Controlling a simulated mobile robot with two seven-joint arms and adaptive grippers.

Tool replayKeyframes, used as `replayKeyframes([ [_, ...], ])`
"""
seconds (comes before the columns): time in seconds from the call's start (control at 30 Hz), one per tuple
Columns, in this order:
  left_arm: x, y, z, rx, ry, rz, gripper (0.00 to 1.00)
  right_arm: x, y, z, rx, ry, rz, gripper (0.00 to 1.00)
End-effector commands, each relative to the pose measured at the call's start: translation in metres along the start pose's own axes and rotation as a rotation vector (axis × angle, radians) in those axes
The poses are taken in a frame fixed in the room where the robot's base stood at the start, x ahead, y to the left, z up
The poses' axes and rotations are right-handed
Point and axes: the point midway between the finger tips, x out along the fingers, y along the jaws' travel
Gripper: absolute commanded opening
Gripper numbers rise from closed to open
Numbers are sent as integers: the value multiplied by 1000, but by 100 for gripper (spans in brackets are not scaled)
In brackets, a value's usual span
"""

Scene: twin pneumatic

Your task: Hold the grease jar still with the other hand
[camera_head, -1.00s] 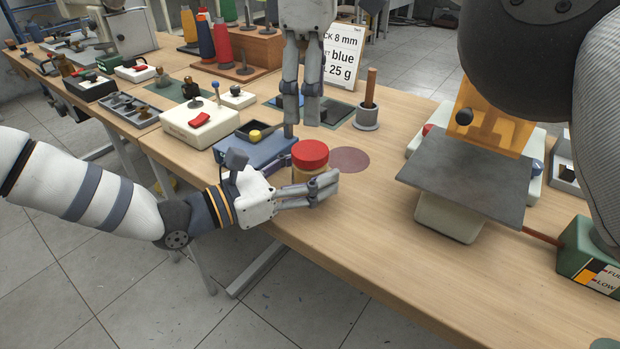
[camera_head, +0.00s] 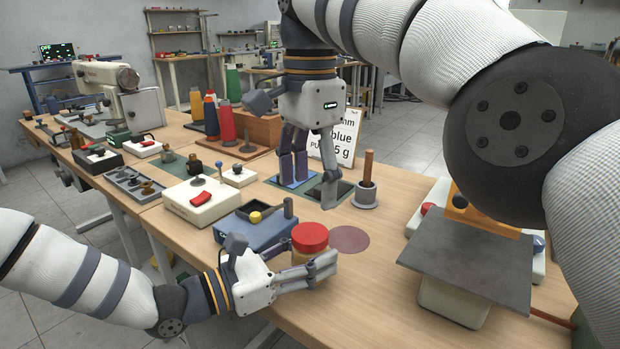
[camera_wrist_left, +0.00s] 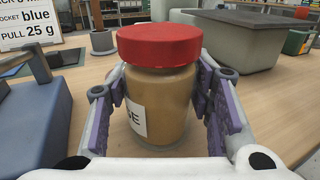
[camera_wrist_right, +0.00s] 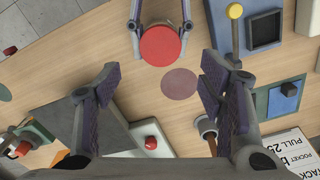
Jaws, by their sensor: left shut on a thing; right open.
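The grease jar (camera_head: 311,241) stands upright on the wooden table near its front edge, with a red lid and tan contents. In the left wrist view the jar (camera_wrist_left: 158,100) shows part of a white label, and its lid (camera_wrist_left: 160,45) is on. My left gripper (camera_head: 322,272) is shut around the jar's body, below the lid, with a finger on each side. In the right wrist view the jar's lid (camera_wrist_right: 160,46) shows between the left gripper's fingers. My right gripper (camera_head: 312,185) is open and empty, pointing down above the table behind the jar.
A blue box (camera_head: 255,228) stands just left of the jar. A flat brown disc (camera_head: 349,239) lies right of it. A grey pot with a wooden handle (camera_head: 366,192) and a text card (camera_head: 345,140) stand behind. A dark plate (camera_head: 470,262) stands at right.

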Motion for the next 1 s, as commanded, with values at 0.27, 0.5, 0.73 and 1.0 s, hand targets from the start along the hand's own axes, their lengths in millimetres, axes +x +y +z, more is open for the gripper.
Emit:
replayKeyframes([
  [0.27, 0, 0, 0, 0, 0, 0, 0, -1, 0, 0, 704, 1, -2, 63],
  [0.5, 0, 0, 0, 1, -1, 0, 0, 11, 0, -2, 818, 3, 1, 63],
  [0.73, 0, 0, 0, 0, -1, 0, 0, 51, 0, 0, 813, 0, 2, 63],
  [1.0, 0, 0, 0, 1, -1, 0, 0, 79, 0, 0, 813, -1, -1, 63],
])
